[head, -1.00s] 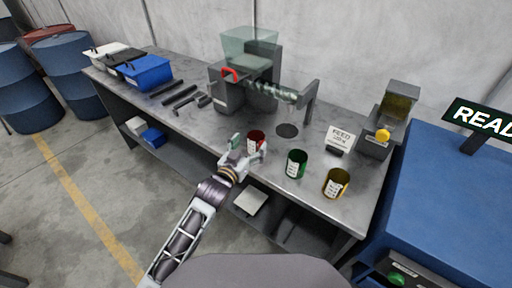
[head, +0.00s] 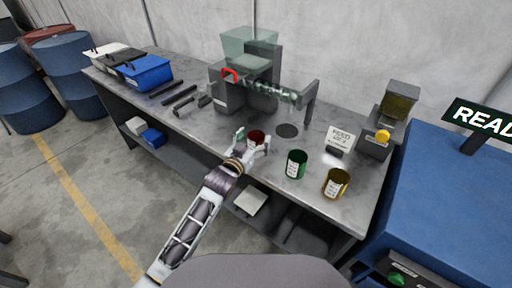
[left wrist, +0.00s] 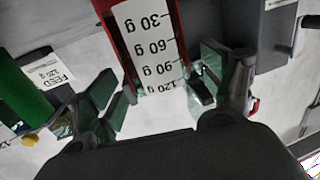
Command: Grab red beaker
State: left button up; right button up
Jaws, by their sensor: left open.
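The red beaker (head: 256,138) stands on the grey workbench in the head view. My left gripper (head: 253,146) is open at the beaker, with a finger on each side of it. In the left wrist view the beaker (left wrist: 150,45) shows its white gram scale between the two open fingers (left wrist: 150,95). A gap shows between the beaker and the left finger there; I cannot tell whether the right finger touches it. My right gripper is not in view.
A green beaker (head: 296,164) and a yellow beaker (head: 336,182) stand to the right on the bench (head: 215,128). The screw feeder machine (head: 240,85) stands behind. A feed sign (head: 341,138) and a yellow-knobbed dispenser (head: 388,120) are farther right.

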pick_arm(q)
jog(key=shift+x, duration=1)
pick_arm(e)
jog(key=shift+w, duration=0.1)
pick_arm(q)
jog(key=c, duration=1.4)
jog(key=shift+r, duration=0.15)
jog(key=shift+c, duration=0.2)
notch_tip(320, 180, up, 10)
jog(key=shift+p, duration=0.4)
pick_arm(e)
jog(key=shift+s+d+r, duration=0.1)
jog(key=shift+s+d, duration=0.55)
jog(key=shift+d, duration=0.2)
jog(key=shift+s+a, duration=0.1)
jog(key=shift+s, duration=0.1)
